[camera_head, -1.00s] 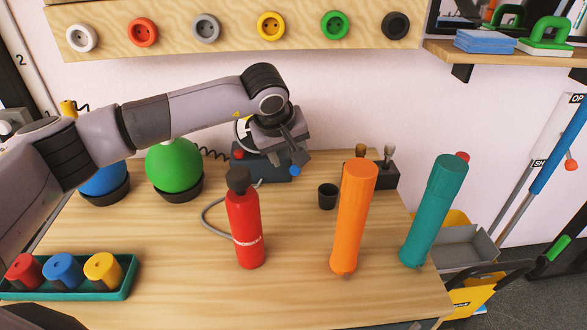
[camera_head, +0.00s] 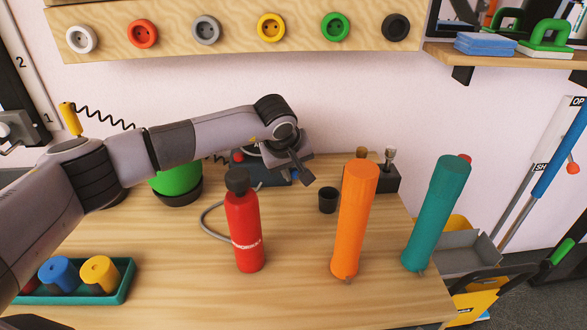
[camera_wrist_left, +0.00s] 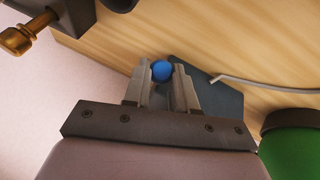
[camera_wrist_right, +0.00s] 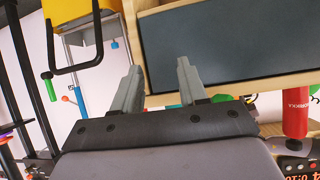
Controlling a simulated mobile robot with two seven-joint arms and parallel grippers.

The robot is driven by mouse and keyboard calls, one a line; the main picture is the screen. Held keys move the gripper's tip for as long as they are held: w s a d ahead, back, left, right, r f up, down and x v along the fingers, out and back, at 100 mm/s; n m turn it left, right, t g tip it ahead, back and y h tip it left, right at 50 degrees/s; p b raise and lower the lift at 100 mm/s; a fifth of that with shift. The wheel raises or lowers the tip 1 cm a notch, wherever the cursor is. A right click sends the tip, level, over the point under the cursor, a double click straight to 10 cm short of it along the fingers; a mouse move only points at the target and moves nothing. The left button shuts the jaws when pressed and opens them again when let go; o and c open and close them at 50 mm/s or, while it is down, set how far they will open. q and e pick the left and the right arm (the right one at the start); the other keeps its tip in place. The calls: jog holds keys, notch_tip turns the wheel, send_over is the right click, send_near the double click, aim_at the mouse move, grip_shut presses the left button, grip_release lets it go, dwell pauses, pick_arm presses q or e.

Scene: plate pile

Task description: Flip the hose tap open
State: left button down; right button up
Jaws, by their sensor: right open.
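The hose tap looks to be the dark blue-grey block (camera_head: 272,180) at the back of the table, with a red knob (camera_head: 237,155) and a grey hose (camera_head: 208,222). My left gripper (camera_head: 303,176) is at the block's right end. In the left wrist view, a blue ball knob (camera_wrist_left: 161,71) lies between its fingertips, and the dark block (camera_wrist_left: 222,98) shows behind. The fingers are partly closed; whether they grip the knob is unclear. In the head view the knob is mostly hidden. My right gripper (camera_wrist_right: 158,85) is open and empty, away from the tap.
A red bottle (camera_head: 244,230), an orange cylinder (camera_head: 354,220) and a teal cylinder (camera_head: 436,215) stand in front and right. A black cup (camera_head: 328,199) is close to the left gripper. The front middle table is clear.

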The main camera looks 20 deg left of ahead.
pick_arm(q)
jog(key=shift+w+a+r+g+p, duration=0.1)
jog(key=shift+w+r+g+p, duration=0.1)
jog(key=shift+r+g+p, duration=0.4)
jog(key=shift+w+a+r+g+h+p, duration=0.1)
jog(key=shift+w+a+g+h+p, duration=0.1)
jog(key=shift+w+g+h+p, duration=0.35)
jog(key=shift+w+a+r+g+b, duration=0.15)
jog(key=shift+g+b, duration=0.2)
jog(key=shift+g, duration=0.1)
jog(key=shift+w+r+g+h, duration=0.1)
jog(key=shift+r+g+h, duration=0.1)
jog(key=shift+g+h, duration=0.1)
pick_arm(e)
jog(key=shift+s+d, duration=0.2)
jog(key=shift+d, duration=0.1)
